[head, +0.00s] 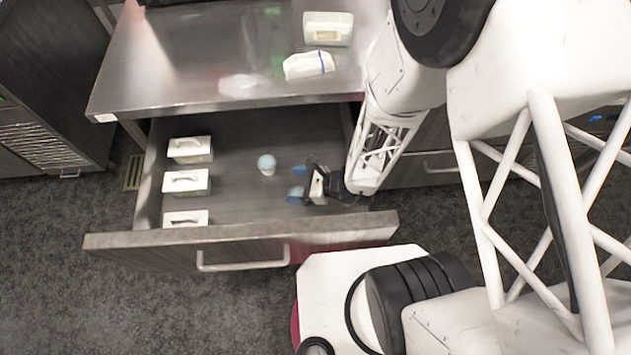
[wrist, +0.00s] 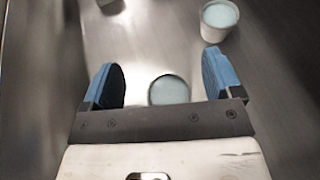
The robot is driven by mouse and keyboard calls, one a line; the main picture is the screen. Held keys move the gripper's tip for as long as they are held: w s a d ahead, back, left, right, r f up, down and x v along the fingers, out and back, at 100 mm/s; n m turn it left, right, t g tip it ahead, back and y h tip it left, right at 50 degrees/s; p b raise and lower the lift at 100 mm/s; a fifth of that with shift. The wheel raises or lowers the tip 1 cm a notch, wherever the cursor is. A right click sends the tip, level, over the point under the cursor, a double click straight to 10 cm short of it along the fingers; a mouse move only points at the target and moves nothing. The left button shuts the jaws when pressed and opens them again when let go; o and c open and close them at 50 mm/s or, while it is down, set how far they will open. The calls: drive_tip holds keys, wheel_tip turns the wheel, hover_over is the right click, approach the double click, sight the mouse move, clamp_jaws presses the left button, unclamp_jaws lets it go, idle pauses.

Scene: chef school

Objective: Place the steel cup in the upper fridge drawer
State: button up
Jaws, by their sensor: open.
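The upper drawer (head: 230,237) is pulled out beneath the steel counter. My gripper (head: 297,183) is inside it, open, with blue fingertips. In the wrist view my gripper (wrist: 163,87) has a round cup (wrist: 169,90) with a pale blue top and thin darker rim between its fingers, with gaps on both sides. This looks like the steel cup, though its side is mostly hidden. In the head view I cannot make it out beside my gripper. A white cup (head: 266,165) with a pale blue top stands further left; it also shows in the wrist view (wrist: 216,25).
Several white lidded containers (head: 186,182) line the drawer's left side. The drawer floor between them and the white cup is clear. On the counter (head: 190,60) lie a white box (head: 328,28) and a white packet (head: 308,65).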

drive_tip(key=shift+r, duration=0.1)
drive_tip(key=shift+d+r, duration=0.1)
drive_tip(key=shift+r, duration=0.4)
drive_tip(key=v, duration=1.1)
drive_tip(key=shift+d+r, duration=0.2)
drive_tip(key=shift+d, duration=0.05)
idle(0.5)
drive_tip(key=shift+r, duration=0.15)
idle(0.6)
drive_tip(key=s+d+r+n+h, duration=0.1)
drive_tip(key=d+r+n+h, duration=0.2)
drive_tip(key=r+n, duration=0.4)
drive_tip(key=s+d+r+n+h, duration=0.1)
drive_tip(key=d+r+n+h, duration=0.2)
drive_tip(key=r, duration=1.7)
drive_tip(key=s+d+r+n+g+h, duration=0.1)
drive_tip(key=d+r+n+h, duration=0.2)
drive_tip(key=r+n+h, duration=0.4)
wheel_tip(320, 180, up, 8)
drive_tip(key=n, duration=0.3)
drive_tip(key=shift+s+d+f+n, duration=0.15)
drive_tip(key=shift+s+f+n, duration=0.1)
drive_tip(key=shift+n, duration=0.15)
